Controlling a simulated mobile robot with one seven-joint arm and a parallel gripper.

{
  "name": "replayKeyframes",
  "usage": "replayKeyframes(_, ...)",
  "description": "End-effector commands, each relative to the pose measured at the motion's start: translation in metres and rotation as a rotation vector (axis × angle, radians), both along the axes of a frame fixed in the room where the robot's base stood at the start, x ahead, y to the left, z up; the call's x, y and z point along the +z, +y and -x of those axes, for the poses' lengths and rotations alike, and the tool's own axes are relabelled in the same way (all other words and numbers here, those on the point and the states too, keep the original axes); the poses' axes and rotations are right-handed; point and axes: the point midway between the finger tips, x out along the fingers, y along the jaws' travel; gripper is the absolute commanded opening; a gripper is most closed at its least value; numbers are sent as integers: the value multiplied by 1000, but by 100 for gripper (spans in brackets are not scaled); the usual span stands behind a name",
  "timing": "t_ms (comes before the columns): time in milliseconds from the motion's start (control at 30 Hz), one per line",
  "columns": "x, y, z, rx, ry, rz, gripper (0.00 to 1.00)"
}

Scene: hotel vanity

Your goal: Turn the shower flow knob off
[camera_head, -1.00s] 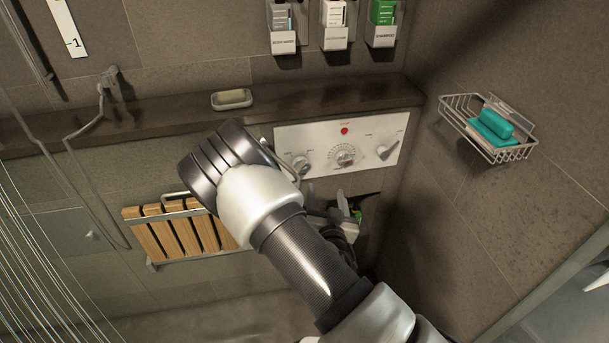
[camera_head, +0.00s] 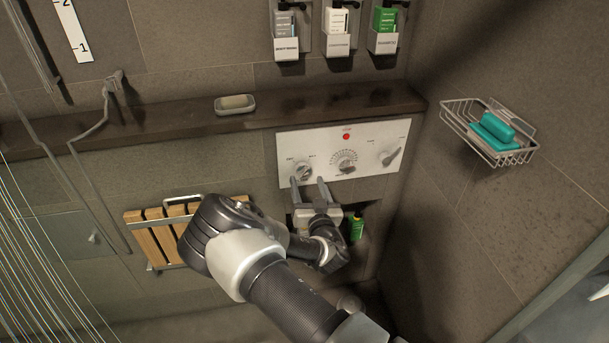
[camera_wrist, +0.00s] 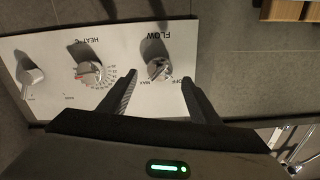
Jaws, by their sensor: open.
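The shower panel (camera_head: 372,139) is a white plate on the back wall with several controls in a row. The flow knob (camera_head: 301,171) is the silver knob at its left end. In the wrist view, which is upside down, the flow knob (camera_wrist: 158,70) sits below the FLOW label, between MAX and OFF marks. My gripper (camera_head: 308,183) is open just below and in front of this knob. In the wrist view my gripper (camera_wrist: 159,79) has one finger on each side of the knob, with visible gaps. I cannot tell whether the fingertips reach its depth.
The heat dial (camera_head: 346,163) and another knob (camera_head: 391,157) are right of the flow knob. A dark ledge (camera_head: 180,121) with a soap dish (camera_head: 234,105) runs above. A slatted wooden seat (camera_head: 158,241) is at left, a wire basket (camera_head: 470,130) at right. A green bottle (camera_head: 357,226) stands below.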

Motion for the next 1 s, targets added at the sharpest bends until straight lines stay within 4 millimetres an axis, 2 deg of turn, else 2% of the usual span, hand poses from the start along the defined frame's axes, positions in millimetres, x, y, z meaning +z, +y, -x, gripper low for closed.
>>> replayKeyframes(100,-1,7,-21,2,-1,1,57)
replayKeyframes(300,-1,11,-42,-1,1,0,57)
replayKeyframes(667,0,13,-48,-1,1,0,57)
replayKeyframes(900,0,13,-47,-1,1,0,18)
replayKeyframes(1000,0,13,-47,-1,1,0,16)
